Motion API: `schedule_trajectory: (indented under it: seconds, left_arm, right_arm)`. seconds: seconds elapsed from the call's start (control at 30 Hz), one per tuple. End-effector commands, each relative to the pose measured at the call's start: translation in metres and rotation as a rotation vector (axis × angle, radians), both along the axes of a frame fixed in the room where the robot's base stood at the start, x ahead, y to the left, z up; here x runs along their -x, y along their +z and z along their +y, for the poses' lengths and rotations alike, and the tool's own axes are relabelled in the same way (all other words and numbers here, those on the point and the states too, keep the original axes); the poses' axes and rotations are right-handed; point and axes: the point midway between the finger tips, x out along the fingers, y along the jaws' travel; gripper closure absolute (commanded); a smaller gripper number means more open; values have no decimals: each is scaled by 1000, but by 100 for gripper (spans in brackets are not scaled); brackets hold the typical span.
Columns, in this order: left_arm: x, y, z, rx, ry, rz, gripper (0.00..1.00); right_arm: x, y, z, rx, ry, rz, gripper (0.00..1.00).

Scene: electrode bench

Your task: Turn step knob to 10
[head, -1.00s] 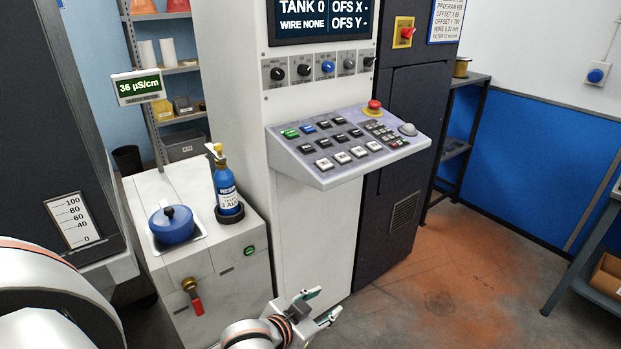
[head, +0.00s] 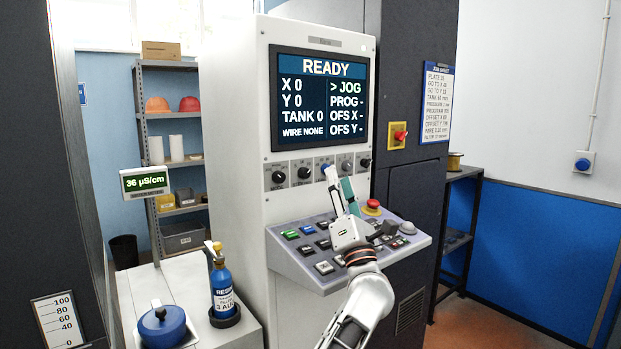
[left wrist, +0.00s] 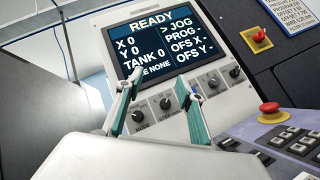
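A row of several round knobs sits under the screen on the white console; most are black or grey. A blue knob (head: 327,166) is third from the left. The knob captions are too small to read in the head view. My left gripper (head: 338,176) is raised in front of this row, its fingers spread and empty, one fingertip overlapping the blue knob. In the left wrist view the gripper (left wrist: 162,82) is open, with two black knobs, including the MODE knob (left wrist: 138,115), showing between its fingers. Contact cannot be told. My right gripper is out of view.
The screen (head: 320,100) reads READY, JOG. Below the knobs a sloped button panel (head: 285,262) juts out under my arm, with a red emergency button (head: 373,205) at its back. A blue bottle (head: 222,288) and blue pot (head: 162,325) stand at left.

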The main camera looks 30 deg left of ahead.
Motion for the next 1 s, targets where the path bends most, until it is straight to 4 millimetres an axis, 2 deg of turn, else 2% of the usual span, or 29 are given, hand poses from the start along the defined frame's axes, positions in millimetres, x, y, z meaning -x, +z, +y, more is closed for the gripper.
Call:
schedule_trajectory:
  seconds: [0.03,0.07,0.2,0.4,0.5,0.67,1.0]
  left_arm:
    - [-5,11,13,125,-9,-57,62]
    - [-8,13,21,204,-13,-88,62]
    - [-19,13,47,557,-24,-219,62]
    - [-32,-1,54,925,-18,-334,62]
    - [-34,-6,52,1019,-12,-360,62]
    - [-38,-10,56,1062,-6,-371,62]
    - [-58,-8,102,1057,-4,-373,62]
  right_arm:
    - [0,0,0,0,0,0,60]
    - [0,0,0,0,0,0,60]
    - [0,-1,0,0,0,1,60]
    - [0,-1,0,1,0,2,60]
    - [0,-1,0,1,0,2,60]
    - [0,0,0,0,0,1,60]
    - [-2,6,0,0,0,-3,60]
